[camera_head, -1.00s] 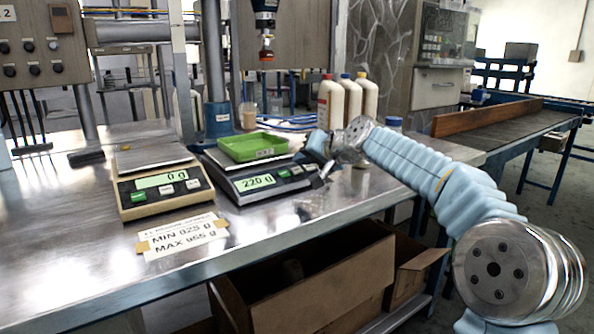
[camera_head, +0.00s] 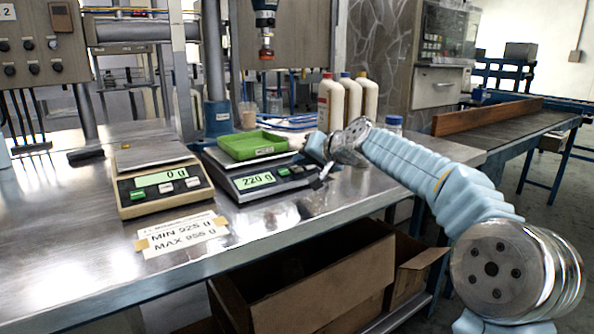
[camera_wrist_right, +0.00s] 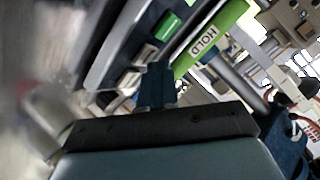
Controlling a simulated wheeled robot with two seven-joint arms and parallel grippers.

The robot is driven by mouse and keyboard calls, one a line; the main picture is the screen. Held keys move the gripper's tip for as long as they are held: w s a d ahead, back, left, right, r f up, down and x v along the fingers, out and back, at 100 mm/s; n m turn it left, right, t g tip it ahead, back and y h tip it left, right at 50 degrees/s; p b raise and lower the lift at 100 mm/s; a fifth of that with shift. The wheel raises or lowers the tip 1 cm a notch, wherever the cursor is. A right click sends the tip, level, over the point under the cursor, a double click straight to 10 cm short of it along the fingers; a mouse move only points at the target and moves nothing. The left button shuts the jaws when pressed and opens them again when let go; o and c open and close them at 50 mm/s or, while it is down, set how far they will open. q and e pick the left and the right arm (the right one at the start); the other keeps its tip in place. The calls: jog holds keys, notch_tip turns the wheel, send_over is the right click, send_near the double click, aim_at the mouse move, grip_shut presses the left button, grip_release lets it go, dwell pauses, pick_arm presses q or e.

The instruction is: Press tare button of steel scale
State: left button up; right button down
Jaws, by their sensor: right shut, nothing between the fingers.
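The steel scale (camera_head: 262,180) stands right of centre on the bench, with a green tray (camera_head: 253,145) on its pan. Its green display reads 220 g. A green button (camera_head: 283,171) and pale buttons sit right of the display. My right gripper (camera_head: 322,178) is at the scale's front right corner, shut and empty, fingers pointing down. In the right wrist view, the shut fingertips (camera_wrist_right: 158,85) are close to the button row, with a green button (camera_wrist_right: 168,27) and pale buttons (camera_wrist_right: 146,54) beyond. Contact with a button cannot be told. My left gripper is out of view.
A beige scale (camera_head: 160,190) reading 0 g stands to the left. A MIN/MAX label (camera_head: 183,236) lies in front of it. White bottles (camera_head: 351,103) stand behind my right arm. Cardboard boxes (camera_head: 310,285) sit below the bench.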

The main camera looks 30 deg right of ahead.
jog(key=shift+w+f, duration=0.15)
jog(key=shift+f, duration=0.25)
dwell(0.8)
jog(key=shift+r, duration=0.15)
jog(key=shift+s+r, duration=0.3)
jog(key=shift+r, duration=0.35)
jog(key=shift+r, duration=0.1)
jog(key=r+p, duration=0.1)
jog(key=s+r+p, duration=0.1)
jog(key=r, duration=0.1)
jog(key=r+p, duration=0.1)
jog(key=shift+s+d+r, duration=0.1)
jog(key=shift+s+r, duration=0.15)
jog(key=shift+s, duration=0.05)
dwell(0.7)
